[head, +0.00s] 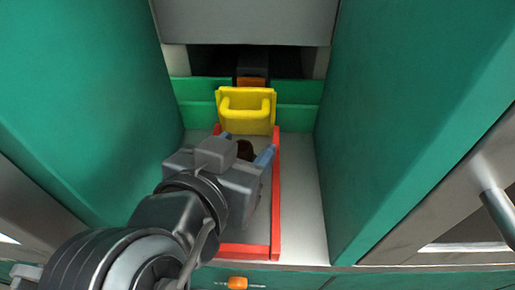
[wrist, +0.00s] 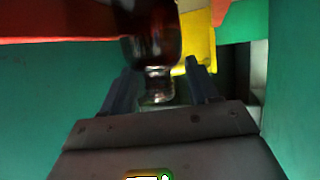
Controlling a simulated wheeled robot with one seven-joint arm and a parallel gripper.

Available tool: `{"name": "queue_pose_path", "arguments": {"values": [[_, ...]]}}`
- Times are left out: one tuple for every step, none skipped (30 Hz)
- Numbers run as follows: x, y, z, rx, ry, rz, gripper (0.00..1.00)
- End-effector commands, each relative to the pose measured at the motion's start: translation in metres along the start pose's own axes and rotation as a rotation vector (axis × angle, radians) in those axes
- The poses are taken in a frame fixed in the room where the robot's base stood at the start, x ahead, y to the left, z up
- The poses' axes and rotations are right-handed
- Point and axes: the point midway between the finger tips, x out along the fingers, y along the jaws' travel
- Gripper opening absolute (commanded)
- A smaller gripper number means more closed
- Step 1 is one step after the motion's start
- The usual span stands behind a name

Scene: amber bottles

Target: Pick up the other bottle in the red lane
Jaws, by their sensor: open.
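A dark amber bottle (head: 245,150) stands inside the red lane (head: 276,190) in the head view, mostly hidden by my gripper. My gripper (head: 248,146) is open, with one blue-grey fingertip on each side of the bottle. In the wrist view the bottle (wrist: 152,35) fills the top middle, with its clear, glassy neck end (wrist: 158,85) pointing down between the spread fingers of my gripper (wrist: 161,70). I cannot tell whether either finger touches it.
A yellow block with a handle (head: 246,108) stands at the lane's far end. A dark object with an orange band (head: 252,81) is behind it. Tall green walls (head: 90,110) and (head: 410,110) close in both sides. A bare grey strip (head: 304,200) lies right of the lane.

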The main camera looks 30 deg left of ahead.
Motion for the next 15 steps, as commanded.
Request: {"name": "queue_pose_path", "arguments": {"values": [[0.0017,-0.0002,0.0,0.0,0.0,0.0,0.6],[0.0023,-0.0002,0.0002,0.0,0.0,0.0,0.6],[0.0026,-0.0001,0.0003,0.0,0.0,0.0,0.6],[0.0026,0.0,0.0004,0.0,0.0,0.0,0.6],[0.0025,0.0,0.0004,0.0,0.0,0.0,0.6],[0.0024,0.0,0.0004,0.0,0.0,0.0,0.6],[0.0024,0.0,0.0004,0.0,0.0,0.0,0.6],[0.0024,0.0,0.0004,0.0,0.0,0.0,0.58],[0.0023,0.0,0.0004,0.0,0.0,0.0,0.54],[0.0023,0.0,0.0004,0.0,0.0,0.0,0.51],[0.0023,0.0,0.0004,0.0,0.0,0.0,0.48],[0.0023,0.0001,0.0004,0.0,0.0,0.0,0.45],[0.0022,0.0,0.0004,0.0,0.0,0.0,0.42],[0.0022,0.0001,0.0003,0.0,0.0,0.0,0.39],[0.0022,0.0001,0.0003,0.0,0.0,0.0,0.35]]}}
